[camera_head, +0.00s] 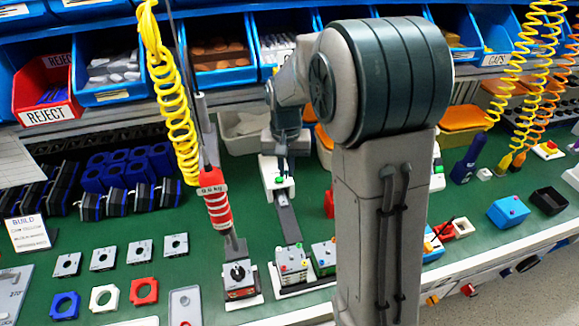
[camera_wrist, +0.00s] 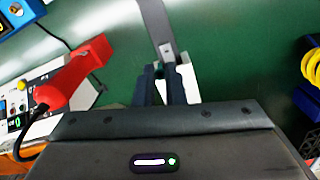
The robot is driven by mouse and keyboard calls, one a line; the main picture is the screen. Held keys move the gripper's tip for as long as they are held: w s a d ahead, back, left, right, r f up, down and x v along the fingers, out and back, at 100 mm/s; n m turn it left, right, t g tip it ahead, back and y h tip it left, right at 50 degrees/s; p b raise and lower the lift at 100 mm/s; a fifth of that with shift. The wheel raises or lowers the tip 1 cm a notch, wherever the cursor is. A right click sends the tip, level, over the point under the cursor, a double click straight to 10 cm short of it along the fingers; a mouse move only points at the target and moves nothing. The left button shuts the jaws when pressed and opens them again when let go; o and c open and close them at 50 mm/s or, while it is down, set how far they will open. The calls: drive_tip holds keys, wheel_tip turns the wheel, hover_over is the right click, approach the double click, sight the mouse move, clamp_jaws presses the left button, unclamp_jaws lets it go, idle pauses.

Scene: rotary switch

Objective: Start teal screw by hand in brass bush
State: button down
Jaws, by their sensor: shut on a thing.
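My gripper (camera_head: 281,166) is low over a white block (camera_head: 277,184) at the far end of a dark grey strip (camera_head: 289,218). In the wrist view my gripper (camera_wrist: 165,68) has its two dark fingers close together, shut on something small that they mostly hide. The white block (camera_wrist: 189,80) shows beside and behind the fingertips. A small pale grey piece (camera_wrist: 167,50) shows just past the tips, at the strip's end. I cannot tell whether it is held. I cannot make out a teal screw or a brass bush in either view.
A red driver (camera_head: 217,203) hangs on a yellow coiled cord above a dark switch unit (camera_head: 239,275). Boxes with coloured lights (camera_head: 292,262) stand at the strip's near end. A red tool (camera_wrist: 75,75) lies left in the wrist view. Blue bins (camera_head: 105,70) line the back.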

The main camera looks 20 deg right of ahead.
drive_tip(key=shift+r, duration=0.15)
drive_tip(key=shift+r+p, duration=0.95)
drive_tip(key=shift+r, duration=0.2)
drive_tip(key=shift+s+d+f, duration=0.1)
